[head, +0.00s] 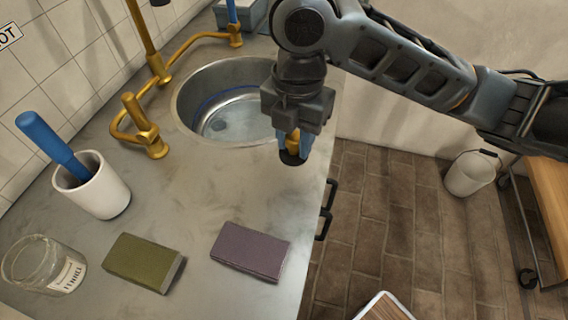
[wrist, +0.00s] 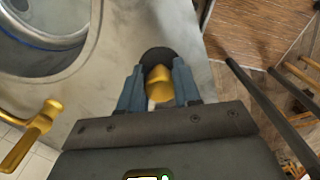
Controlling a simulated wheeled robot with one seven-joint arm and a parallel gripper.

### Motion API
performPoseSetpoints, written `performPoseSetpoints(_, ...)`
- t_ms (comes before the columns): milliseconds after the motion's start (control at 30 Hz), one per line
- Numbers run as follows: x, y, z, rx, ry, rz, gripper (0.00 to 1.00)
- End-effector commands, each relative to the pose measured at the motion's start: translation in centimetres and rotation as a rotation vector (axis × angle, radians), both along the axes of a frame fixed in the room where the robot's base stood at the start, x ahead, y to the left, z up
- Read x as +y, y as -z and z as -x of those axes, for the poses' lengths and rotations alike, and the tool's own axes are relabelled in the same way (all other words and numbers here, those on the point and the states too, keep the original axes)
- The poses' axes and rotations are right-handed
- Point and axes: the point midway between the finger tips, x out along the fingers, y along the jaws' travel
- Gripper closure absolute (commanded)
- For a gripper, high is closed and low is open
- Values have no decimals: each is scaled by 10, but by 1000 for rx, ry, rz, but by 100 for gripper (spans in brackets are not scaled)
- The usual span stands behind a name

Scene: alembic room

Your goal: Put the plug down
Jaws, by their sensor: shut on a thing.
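The plug (head: 292,142) has a brass-coloured top and a dark round base. In the wrist view the plug (wrist: 158,78) sits between my two blue fingertips (wrist: 158,90). Whether its base touches the counter (head: 190,190) I cannot tell. The sink (head: 185,108) is a round metal basin, and its bottom is partly visible.
Brass taps (head: 150,140) stand left of the sink. A white cup (head: 105,195) with a blue-handled tool, a glass jar (head: 35,265), a green block (head: 145,262) and a purple block (head: 250,251) stand on the front counter. The counter between sink and blocks is clear. A bucket (head: 470,175) is on the floor.

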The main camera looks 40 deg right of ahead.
Motion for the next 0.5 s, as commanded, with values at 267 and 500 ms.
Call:
performPoseSetpoints(267, 26, 16, 6, 0, 0, 0, 98)
performPoseSetpoints(500, 26, 41, 7, 2, 5, 1, 98)
